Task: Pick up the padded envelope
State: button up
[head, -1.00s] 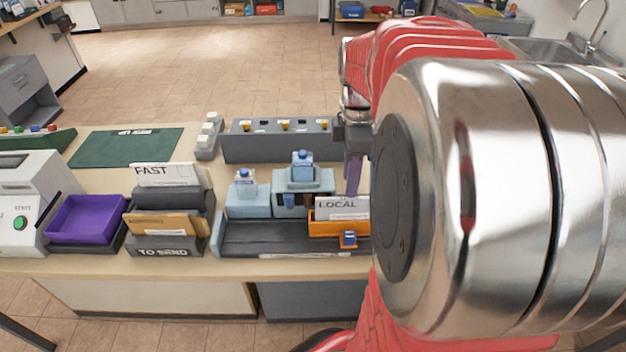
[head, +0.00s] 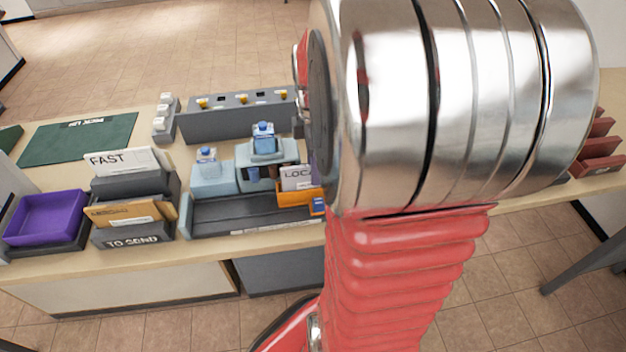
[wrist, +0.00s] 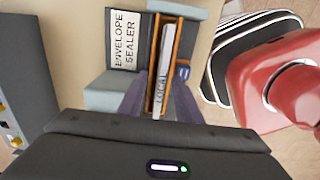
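A brown envelope (head: 125,213), which looks like the padded one, stands in the dark TO SEND rack (head: 135,232), in front of the white FAST envelope (head: 122,160). A white LOCAL envelope (head: 298,178) stands in an orange holder (head: 292,195) on the envelope sealer (head: 245,217). In the wrist view my gripper (wrist: 158,98) is open, its two purplish fingers on either side of the orange holder and the LOCAL envelope (wrist: 163,75). I cannot tell whether they touch. In the head view my arm hides most of the gripper.
A purple tray (head: 45,217) lies left of the rack. A grey box with yellow knobs (head: 240,122) stands behind the sealer. A green mat (head: 78,138) lies at the back left. Dark red racks (head: 600,150) stand at the far right. Pale blue blocks rise on the sealer.

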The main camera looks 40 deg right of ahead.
jog(key=shift+f, duration=1.1)
grip_shut()
